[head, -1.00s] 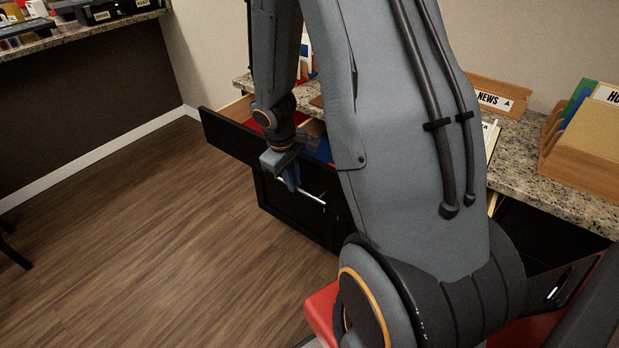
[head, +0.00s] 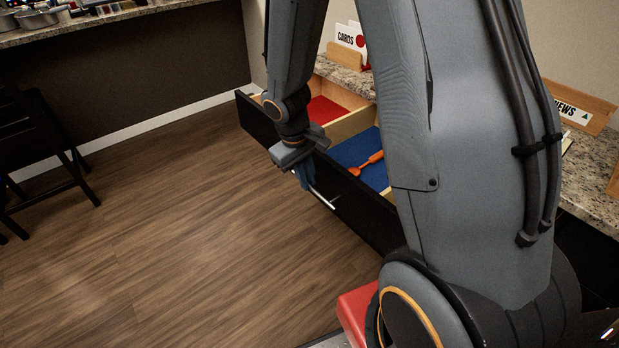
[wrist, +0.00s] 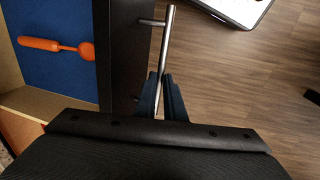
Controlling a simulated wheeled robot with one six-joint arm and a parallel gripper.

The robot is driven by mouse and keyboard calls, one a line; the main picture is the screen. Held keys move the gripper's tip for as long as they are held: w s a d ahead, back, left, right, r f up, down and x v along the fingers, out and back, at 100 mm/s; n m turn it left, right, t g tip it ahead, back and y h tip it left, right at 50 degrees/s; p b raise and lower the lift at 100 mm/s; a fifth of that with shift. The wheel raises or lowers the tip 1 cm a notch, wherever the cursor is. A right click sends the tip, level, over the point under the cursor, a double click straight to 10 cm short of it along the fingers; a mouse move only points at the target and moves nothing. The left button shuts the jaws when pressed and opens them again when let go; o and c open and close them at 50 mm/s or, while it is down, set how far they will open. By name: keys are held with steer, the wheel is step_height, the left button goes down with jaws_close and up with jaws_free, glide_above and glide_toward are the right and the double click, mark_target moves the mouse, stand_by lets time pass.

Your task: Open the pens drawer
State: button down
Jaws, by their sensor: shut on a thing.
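A black-fronted drawer (head: 370,209) stands pulled out from under the granite counter. A blue-lined section (head: 350,150) shows inside, holding an orange spoon-like tool (head: 367,163); the tool also shows in the wrist view (wrist: 55,45). No pens or pens label show. A silver bar handle (head: 323,200) is on the front; it also shows in the wrist view (wrist: 168,40). My gripper (head: 304,178) is outside the front, its blue fingers (wrist: 160,95) shut around the handle bar. My arm hides the drawer's right part.
A red-lined section (head: 322,108) lies open beyond a wooden divider. A CARDS sign (head: 347,40) and a NEWS sign (head: 567,108) stand on the counter (head: 350,80). A dark stool (head: 40,140) is at far left. The wood floor (head: 170,220) between is clear.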

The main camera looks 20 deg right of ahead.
steer(key=shift+w, duration=0.1)
steer(key=c, duration=1.8)
jaws_free()
steer(key=shift+c, duration=0.2)
steer(key=shift+r, duration=0.1)
step_height(320, 180, up, 8)
steer(key=a, duration=0.1)
steer(key=shift+s+a+f, duration=0.2)
steer(key=shift+s+a, duration=0.05)
steer(key=shift+s, duration=0.15)
